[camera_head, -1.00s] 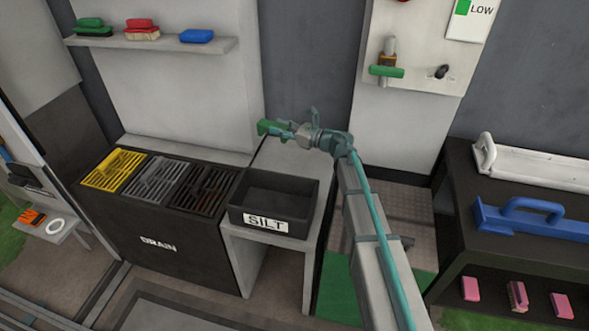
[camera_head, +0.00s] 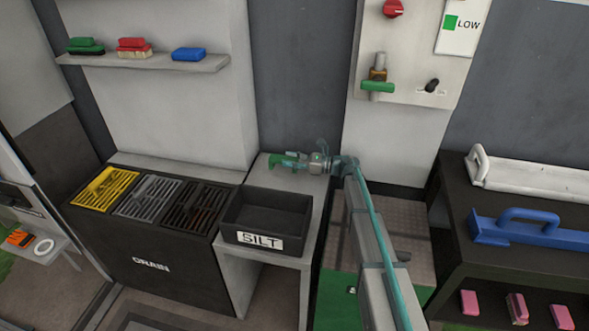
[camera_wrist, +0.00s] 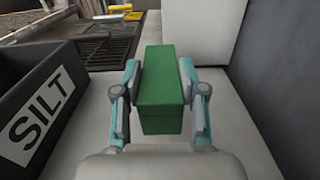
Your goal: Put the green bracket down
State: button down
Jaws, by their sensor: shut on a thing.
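The green bracket (camera_wrist: 163,90) shows in the wrist view as a green block between the two fingers of my gripper (camera_wrist: 162,105). My gripper is shut on it, with a finger on each side. In the head view the green bracket (camera_head: 284,161) is at the left end of my gripper (camera_head: 302,163), over the pale grey stand (camera_head: 306,185) behind the SILT bin. It is low over that surface. I cannot tell whether it touches it. The far end and underside of the bracket are hidden or unclear.
The black SILT bin (camera_head: 267,221) stands at the front of the stand, left of my gripper in the wrist view. Yellow, grey and black grates (camera_head: 150,197) lie on the drain counter to the left. A wall panel (camera_head: 155,85) rises behind. Pale surface is free around the bracket.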

jog(key=shift+w+d+f, duration=0.3)
jog(key=shift+d+f, duration=0.15)
jog(key=shift+f, duration=0.15)
jog(key=f, duration=0.3)
jog(key=shift+w+d, duration=0.15)
jog(key=shift+d, duration=0.1)
jog(key=shift+f, duration=0.35)
jog(key=shift+f, duration=0.2)
jog(key=c, duration=0.7)
grip_release()
jog(key=shift+o, duration=0.2)
jog(key=shift+r, duration=0.2)
jog(key=shift+r+p, duration=0.1)
jog(key=shift+p, duration=0.2)
jog(key=d, duration=0.4)
jog(key=s+d, duration=0.1)
jog(key=d, duration=0.3)
jog(key=s+d+b, duration=0.1)
jog(key=d, duration=0.2)
jog(key=shift+s+d, duration=0.1)
jog(key=shift+d, duration=0.3)
